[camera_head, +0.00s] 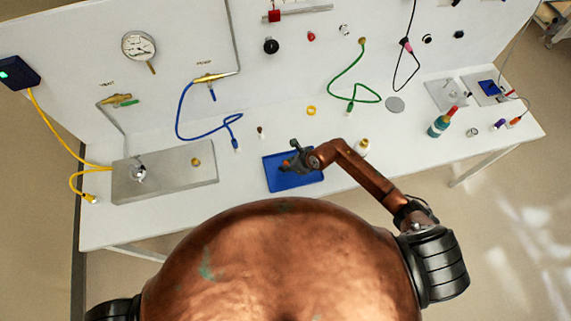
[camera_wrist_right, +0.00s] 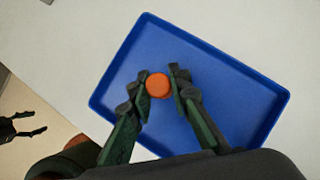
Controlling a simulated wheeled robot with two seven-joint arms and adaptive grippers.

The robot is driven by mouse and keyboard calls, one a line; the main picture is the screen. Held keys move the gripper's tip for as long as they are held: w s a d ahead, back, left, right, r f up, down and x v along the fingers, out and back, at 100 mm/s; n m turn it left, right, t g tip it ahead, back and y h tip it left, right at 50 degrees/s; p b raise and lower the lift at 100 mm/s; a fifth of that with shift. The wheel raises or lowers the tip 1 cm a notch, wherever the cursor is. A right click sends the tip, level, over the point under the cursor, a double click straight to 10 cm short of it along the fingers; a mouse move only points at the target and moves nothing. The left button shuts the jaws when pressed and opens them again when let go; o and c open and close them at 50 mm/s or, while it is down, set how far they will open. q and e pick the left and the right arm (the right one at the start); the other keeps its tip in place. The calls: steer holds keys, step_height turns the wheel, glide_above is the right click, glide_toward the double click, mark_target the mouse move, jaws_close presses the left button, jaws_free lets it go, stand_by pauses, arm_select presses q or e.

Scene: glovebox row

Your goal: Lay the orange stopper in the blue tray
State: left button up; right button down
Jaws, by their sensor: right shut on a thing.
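The blue tray (camera_head: 279,183) lies flat on the white bench at the middle front, and it fills much of the right wrist view (camera_wrist_right: 235,85). My right gripper (camera_head: 291,158) is over the tray. In the right wrist view its fingers (camera_wrist_right: 159,86) are shut on the orange stopper (camera_wrist_right: 158,85), whose round end shows between the fingertips. The stopper is over the tray's floor; its height above it is hard to tell. In the head view the stopper is hidden by the gripper. My left gripper (camera_wrist_right: 24,124) shows at the left edge of the right wrist view, fingers apart and empty, away from the bench.
A grey plate (camera_head: 170,180) with small fittings lies left of the tray. A blue hose (camera_head: 183,109) and a yellow ring (camera_head: 311,110) lie behind it. A small bottle with a yellow top (camera_head: 362,146) stands to its right, close to my right arm.

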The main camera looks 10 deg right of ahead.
steer(key=shift+f, duration=0.2)
steer(key=shift+f, duration=0.2)
steer(key=c, duration=1.8)
jaws_free()
steer(key=shift+r, duration=0.1)
